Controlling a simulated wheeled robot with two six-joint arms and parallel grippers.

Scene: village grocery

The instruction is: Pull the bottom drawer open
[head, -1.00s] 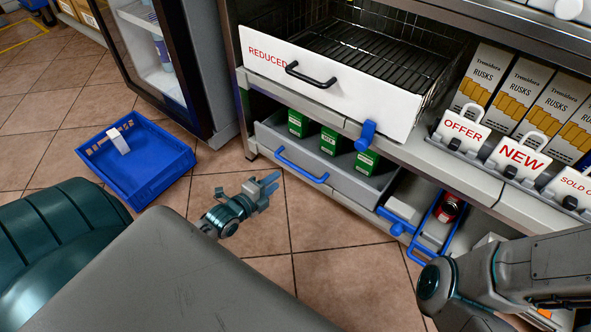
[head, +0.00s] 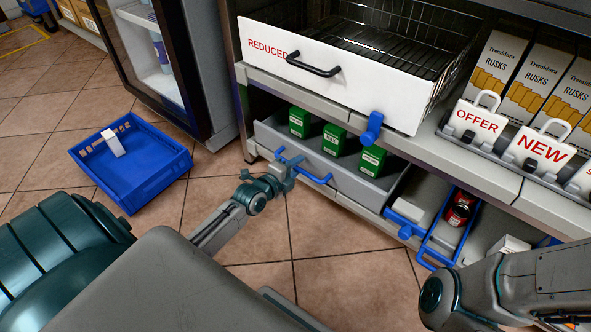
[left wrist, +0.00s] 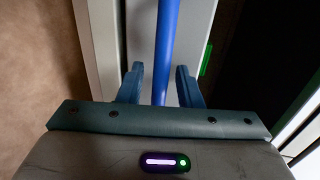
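The bottom drawer (head: 352,184) is a low grey drawer under the shelf, with several green boxes (head: 335,139) standing in it. Its blue bar handle (head: 318,179) runs along the front. My left gripper (head: 287,174) is at the left end of this handle. In the left wrist view the blue handle (left wrist: 167,45) passes between the two fingers of my left gripper (left wrist: 160,82). The fingers are open, with a gap on each side of the bar. My right arm shows at the lower right, but its gripper is out of view.
Above is a white drawer front marked REDUCED (head: 330,75) with a black handle and a wire basket behind. A blue crate (head: 150,181) stands on the tiles at left. Narrow trays with blue handles (head: 432,251) sit right of the drawer. Floor before the drawer is clear.

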